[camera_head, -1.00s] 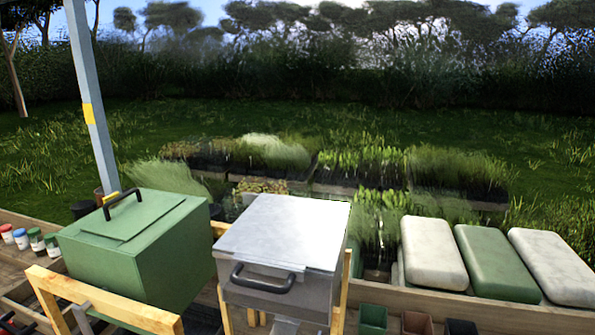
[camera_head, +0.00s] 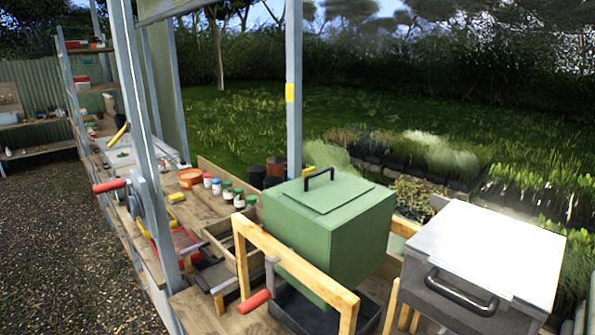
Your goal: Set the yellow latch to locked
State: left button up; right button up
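Several yellow parts show, and I cannot tell for certain which is the latch. A slanted yellow lever (camera_head: 118,135) stands above the left end of the bench, beside a grey post. A small yellow piece (camera_head: 176,197) lies on the bench near the jars. Another yellow piece (camera_head: 308,171) is partly hidden behind the green box. No locked or unlocked marking can be read. Neither of my grippers is in view.
The green box (camera_head: 345,225) with a black handle sits behind a wooden frame (camera_head: 290,258). A grey lidded box (camera_head: 480,250) stands at right. Red-gripped handles (camera_head: 108,186) (camera_head: 254,301) stick out at the front. Open gravel (camera_head: 70,250) lies at left.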

aim_at(307, 171)
jog(key=i+j+z, duration=0.25)
jog(key=z, duration=0.15)
jog(key=i+j+z, duration=0.15)
jog(key=j+z, duration=0.25)
jog(key=i+j+z, duration=0.15)
jog(key=j+z, duration=0.6)
jog(key=j, duration=0.15)
jog(key=j+z, duration=0.4)
jog(key=j, duration=0.1)
